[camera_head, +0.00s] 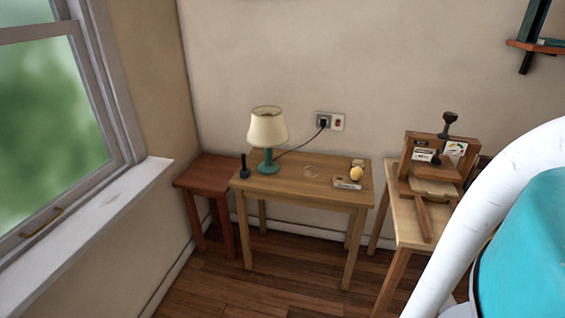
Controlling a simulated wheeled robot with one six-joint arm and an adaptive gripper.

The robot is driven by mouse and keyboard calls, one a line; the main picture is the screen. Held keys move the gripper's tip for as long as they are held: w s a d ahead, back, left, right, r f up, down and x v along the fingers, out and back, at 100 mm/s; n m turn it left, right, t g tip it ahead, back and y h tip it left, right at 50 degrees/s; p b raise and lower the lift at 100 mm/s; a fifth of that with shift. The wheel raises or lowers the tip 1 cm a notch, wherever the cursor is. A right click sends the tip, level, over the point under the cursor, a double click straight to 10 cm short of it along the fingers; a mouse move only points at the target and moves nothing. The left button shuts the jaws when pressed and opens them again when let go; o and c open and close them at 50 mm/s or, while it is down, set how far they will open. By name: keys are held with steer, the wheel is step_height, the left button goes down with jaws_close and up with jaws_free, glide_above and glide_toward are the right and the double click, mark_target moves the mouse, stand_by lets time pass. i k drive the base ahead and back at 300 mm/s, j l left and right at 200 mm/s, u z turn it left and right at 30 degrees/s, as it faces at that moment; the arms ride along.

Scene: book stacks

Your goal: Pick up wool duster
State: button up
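I cannot make out a wool duster for certain. A small rounded yellow thing (355,174) sits at the right end of the wooden table (305,187), with a small brown and pale piece (357,163) just behind it. They are too small to tell what they are or whether they are joined. A dark upright thing with a knobbed top (244,166) stands at the table's left edge. My gripper is not in view. A white and teal part, probably of my own arm, fills the lower right corner and hides what is behind it.
A lamp with a cream shade (267,128) stands on the table, its cord running to a wall socket (323,122). A small label block (347,184) lies at the front right. A reddish stool (209,172) is left; a bench with a wooden press (433,165) is right. Floor in front is clear.

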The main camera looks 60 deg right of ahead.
mark_target(245, 172)
steer(key=z, duration=1.15)
